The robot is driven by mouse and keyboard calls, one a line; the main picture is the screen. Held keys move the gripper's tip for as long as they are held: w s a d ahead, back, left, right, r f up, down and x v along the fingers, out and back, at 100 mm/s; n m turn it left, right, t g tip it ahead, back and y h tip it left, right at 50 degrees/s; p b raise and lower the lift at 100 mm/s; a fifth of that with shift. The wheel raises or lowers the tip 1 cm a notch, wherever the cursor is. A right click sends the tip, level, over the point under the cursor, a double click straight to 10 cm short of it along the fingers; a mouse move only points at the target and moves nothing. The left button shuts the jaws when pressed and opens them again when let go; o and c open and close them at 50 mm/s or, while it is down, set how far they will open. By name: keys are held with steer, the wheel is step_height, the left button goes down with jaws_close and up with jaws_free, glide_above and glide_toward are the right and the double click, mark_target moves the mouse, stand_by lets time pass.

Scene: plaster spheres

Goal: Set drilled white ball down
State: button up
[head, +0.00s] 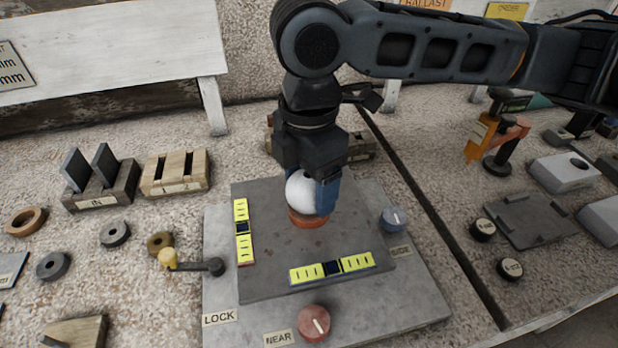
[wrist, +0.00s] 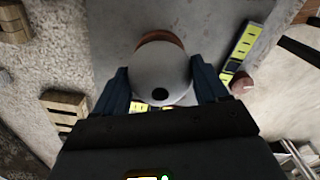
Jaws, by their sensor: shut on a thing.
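The drilled white ball (head: 302,192) is between the fingers of my gripper (head: 314,192), which is shut on it. In the wrist view the ball (wrist: 160,72) shows a dark drilled hole and sits between the two blue fingers of my gripper (wrist: 162,88). A reddish-brown ring (head: 307,218) lies directly under the ball on the grey plate (head: 285,255); its edge also shows in the wrist view (wrist: 160,38). I cannot tell whether the ball touches the ring.
Yellow level strips (head: 333,268) (head: 243,230) lie on the plate. A red knob (head: 313,322), a blue-grey knob (head: 393,220) and a yellow-tipped lever (head: 190,262) stand around it. Slotted blocks (head: 175,172) are at left, an orange stand (head: 490,140) at right.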

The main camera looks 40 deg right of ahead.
steer(key=shift+f, duration=0.35)
steer(key=o, duration=1.2)
steer(key=shift+r, duration=0.15)
step_height(320, 180, up, 4)
steer(key=p, duration=0.3)
stand_by(0.6)
